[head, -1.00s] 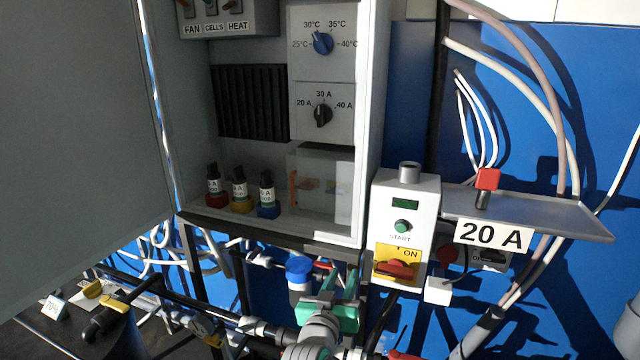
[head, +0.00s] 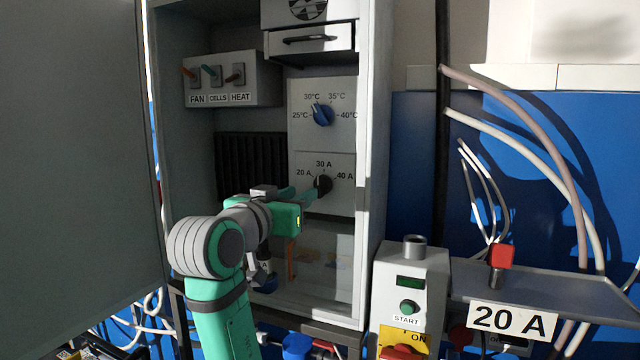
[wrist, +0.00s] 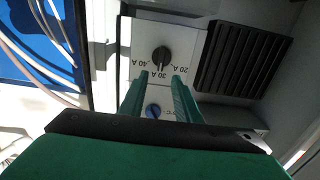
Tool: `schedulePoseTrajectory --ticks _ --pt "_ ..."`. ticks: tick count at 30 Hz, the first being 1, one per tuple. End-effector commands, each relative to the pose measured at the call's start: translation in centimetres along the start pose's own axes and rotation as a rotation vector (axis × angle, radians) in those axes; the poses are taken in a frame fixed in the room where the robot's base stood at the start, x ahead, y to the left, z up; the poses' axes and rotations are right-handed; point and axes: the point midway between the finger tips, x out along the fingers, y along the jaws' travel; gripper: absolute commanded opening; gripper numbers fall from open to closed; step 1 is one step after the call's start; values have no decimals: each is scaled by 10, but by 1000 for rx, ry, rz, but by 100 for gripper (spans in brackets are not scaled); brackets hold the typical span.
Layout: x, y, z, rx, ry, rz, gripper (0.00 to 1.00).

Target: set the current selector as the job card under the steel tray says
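The current selector is a black knob (head: 323,185) on a pale panel marked 20 A, 30 A and 40 A. It also shows in the wrist view (wrist: 161,55), upside down, where its pointer appears to be at 30 A. The job card (head: 512,319) reads 20 A and hangs at the front edge of the steel tray (head: 545,287). My gripper (head: 303,194) is just in front of the selector in the head view. In the wrist view its two green fingers (wrist: 157,84) are apart with nothing between them, and the knob lies beyond their tips.
The blue temperature knob (head: 323,115) is close above the selector. A switch box (head: 233,82) and black vent (head: 251,165) are to the left. The cabinet's right wall (head: 378,150) and open door (head: 75,170) flank the space.

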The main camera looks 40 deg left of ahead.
Motion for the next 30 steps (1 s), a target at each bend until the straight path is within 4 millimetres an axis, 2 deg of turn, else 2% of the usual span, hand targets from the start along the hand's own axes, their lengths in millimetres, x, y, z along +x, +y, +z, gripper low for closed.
schedulePoseTrajectory --ticks 5,15,21,30 --pt "10 -2 -4 2 -1 -1 30" --pt "68 -2 -3 1 -2 0 30" --pt "94 -1 -3 2 -1 0 30" --pt "107 0 -3 2 0 1 30"
